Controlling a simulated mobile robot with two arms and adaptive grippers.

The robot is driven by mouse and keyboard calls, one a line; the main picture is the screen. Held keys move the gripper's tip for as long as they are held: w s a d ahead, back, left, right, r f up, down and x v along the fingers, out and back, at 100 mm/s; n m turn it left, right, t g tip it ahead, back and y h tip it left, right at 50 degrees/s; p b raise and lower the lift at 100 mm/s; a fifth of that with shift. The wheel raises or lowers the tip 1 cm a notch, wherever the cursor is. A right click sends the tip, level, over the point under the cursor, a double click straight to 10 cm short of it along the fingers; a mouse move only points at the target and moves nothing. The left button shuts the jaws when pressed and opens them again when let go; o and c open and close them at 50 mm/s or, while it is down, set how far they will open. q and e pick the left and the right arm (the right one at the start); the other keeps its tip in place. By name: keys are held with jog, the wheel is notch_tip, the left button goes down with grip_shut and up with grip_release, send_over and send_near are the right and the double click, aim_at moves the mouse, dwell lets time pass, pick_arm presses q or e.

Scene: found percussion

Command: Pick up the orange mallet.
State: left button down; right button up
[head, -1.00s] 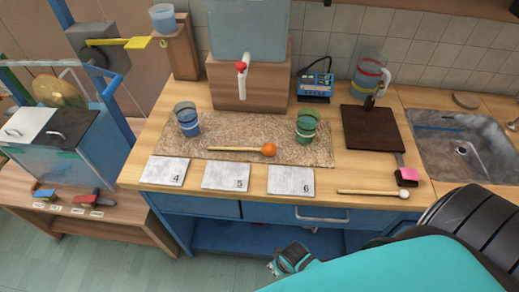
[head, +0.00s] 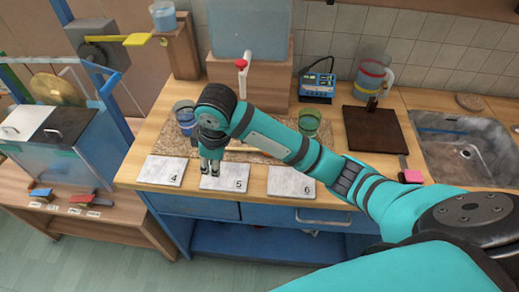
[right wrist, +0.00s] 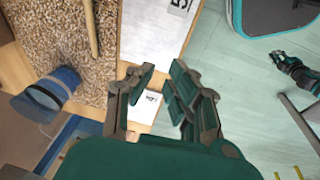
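The orange mallet has a pale wooden handle; in the right wrist view part of this handle (right wrist: 92,28) lies on the brown speckled mat (right wrist: 50,35). My right gripper (head: 210,173) points down above the front of the counter, near cards 4 and 5. Its fingers (right wrist: 162,68) are apart with nothing between them, on the card side of the handle. My left gripper (right wrist: 280,58) shows small over the floor; its fingers are too small to judge.
A blue cup (head: 185,115) stands on the mat's left, also close by in the right wrist view (right wrist: 48,95). A green cup (head: 310,122) stands at right. White cards line the front edge, including card 6 (head: 291,182). A dispenser with a red tap (head: 241,64) stands behind.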

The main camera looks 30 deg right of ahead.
jog(key=w+d+r+h, duration=0.2)
jog(key=w+d+r, duration=0.4)
jog(key=r, duration=0.4)
jog(key=p, duration=0.2)
send_over(232, 148)
jog(key=a, duration=0.1)
jog(key=shift+n, duration=0.3)
jog(key=f, duration=1.1)
jog(key=shift+s+f, duration=0.15)
jog(key=shift+s, duration=0.15)
jog(key=x, duration=0.2)
jog(key=p+x, duration=0.1)
jog(key=x, duration=0.1)
jog(key=shift+s+d+f, duration=0.2)
jog(key=shift+s+d, duration=0.1)
jog(key=shift+s, duration=0.05)
jog(key=shift+w+f, duration=0.15)
jog(key=shift+f, duration=0.25)
grip_shut()
